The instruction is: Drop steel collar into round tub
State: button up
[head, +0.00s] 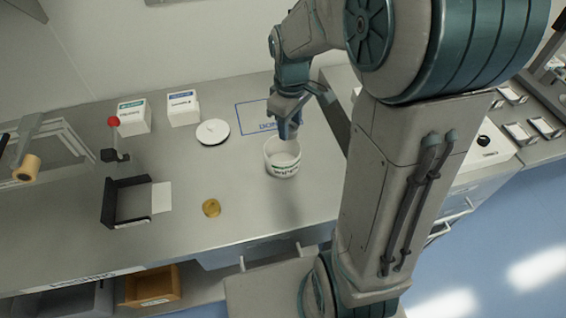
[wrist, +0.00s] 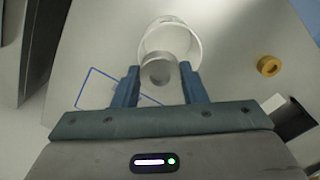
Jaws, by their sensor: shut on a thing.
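The steel collar (wrist: 160,70) is a short grey metal cylinder in the wrist view. My gripper (wrist: 160,85) is shut on it, with one blue finger on each side. The round tub (wrist: 181,27) is white and open, and lies just beyond the collar in the wrist view, partly hidden by it. In the head view the tub (head: 283,168) stands upright on the steel bench with printing on its front. My gripper (head: 290,132) is above the tub's back rim in that view. The collar cannot be made out clearly there.
A brass-coloured ring (head: 211,208) lies on the bench left of the tub. Bare bench surrounds the ring.

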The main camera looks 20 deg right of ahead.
jog(key=o, duration=1.2)
notch_tip(320, 180, up, 14)
jog(key=shift+b, duration=0.45)
jog(key=shift+f, duration=0.15)
jog(key=s+f+m+t, duration=0.1)
jog(key=s+f+m, duration=0.2)
jog(key=s, duration=0.4)
jog(key=s+f+m+t, duration=0.2)
jog(key=s+f+m, duration=0.2)
jog(key=s, duration=0.3)
jog(key=shift+s+f+m, duration=0.2)
jog(key=shift+f+m, duration=0.05)
jog(key=shift+m, duration=0.25)
